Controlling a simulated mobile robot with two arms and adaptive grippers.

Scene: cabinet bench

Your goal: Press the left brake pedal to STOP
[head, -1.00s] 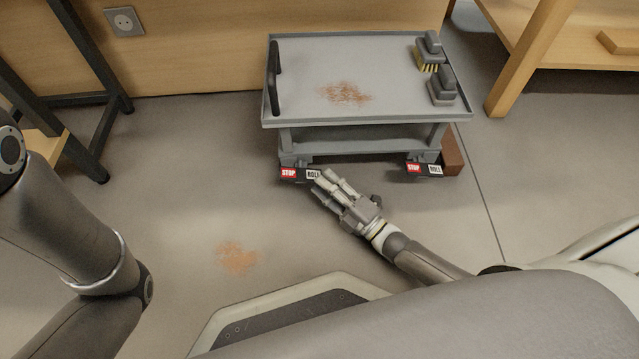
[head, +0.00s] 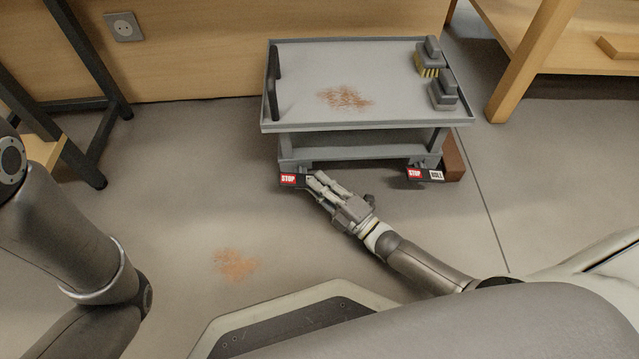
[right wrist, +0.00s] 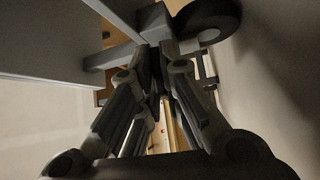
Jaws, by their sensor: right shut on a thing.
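The grey cart's left brake pedal (head: 287,180) is a dark bar low at the cart's front left, with a red STOP label at its left end. My right gripper (head: 313,181) is at the pedal's right end, where its fingers cover the ROLL label. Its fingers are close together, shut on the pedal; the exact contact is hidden. In the right wrist view the fingers (right wrist: 160,88) converge under the cart, near a dark wheel (right wrist: 203,18). The pedal's tilt is hard to tell. My left gripper is out of view.
The cart (head: 390,128) carries a brush (head: 429,60), a grey block-like tool (head: 443,94) and a brown stain. The right pedal (head: 425,175) shows STOP and ROLL, beside a brown block (head: 454,160). The floor in front is clear except for a brown patch (head: 237,264).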

